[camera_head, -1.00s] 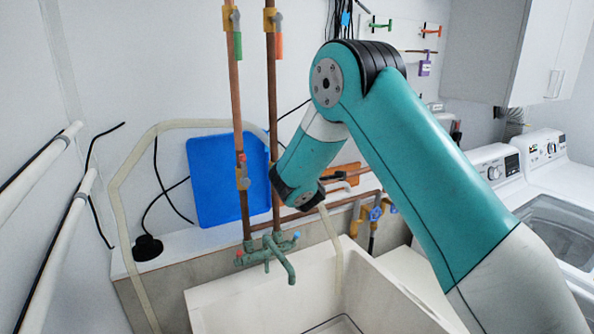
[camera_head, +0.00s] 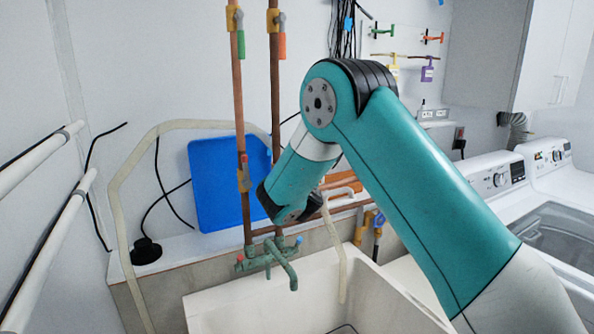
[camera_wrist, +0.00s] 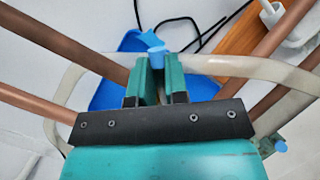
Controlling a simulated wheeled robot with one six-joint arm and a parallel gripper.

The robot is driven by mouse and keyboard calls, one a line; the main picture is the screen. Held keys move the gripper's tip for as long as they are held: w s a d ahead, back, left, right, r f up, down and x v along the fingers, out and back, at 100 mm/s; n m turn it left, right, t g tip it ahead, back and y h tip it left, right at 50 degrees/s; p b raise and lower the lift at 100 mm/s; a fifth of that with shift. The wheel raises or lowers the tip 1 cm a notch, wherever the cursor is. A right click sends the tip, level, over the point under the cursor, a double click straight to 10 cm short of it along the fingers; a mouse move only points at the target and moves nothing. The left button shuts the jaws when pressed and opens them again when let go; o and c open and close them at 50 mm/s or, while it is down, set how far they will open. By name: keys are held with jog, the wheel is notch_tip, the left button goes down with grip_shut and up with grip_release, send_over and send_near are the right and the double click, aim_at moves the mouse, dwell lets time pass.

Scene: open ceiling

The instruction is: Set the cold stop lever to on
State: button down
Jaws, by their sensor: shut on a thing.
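In the wrist view, my gripper (camera_wrist: 158,68) has its two green fingers close together around a blue lever handle (camera_wrist: 152,41), whose end shows beyond the fingertips. I take it to be the cold stop lever; its lower part and the valve body are hidden by the fingers. In the head view my teal wrist covers the lower right copper pipe (camera_head: 274,95), so that lever and the fingers do not show there. The left pipe's valve (camera_head: 243,178) with a red mark is visible beside it.
A green faucet (camera_head: 268,256) with red and blue knobs sits just below, over a white sink (camera_head: 240,308). A blue board (camera_head: 212,185) leans on the wall behind the pipes. Upper valves with green and orange levers are above. Washers (camera_head: 490,178) stand at the right.

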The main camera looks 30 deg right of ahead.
jog(key=shift+a+r+n+t, duration=0.15)
jog(key=shift+a+n+t, duration=0.2)
jog(key=shift+n, duration=0.55)
jog(key=c, duration=1.1)
grip_release()
jog(key=shift+c, duration=0.2)
jog(key=shift+r, duration=0.1)
jog(key=shift+d, duration=0.1)
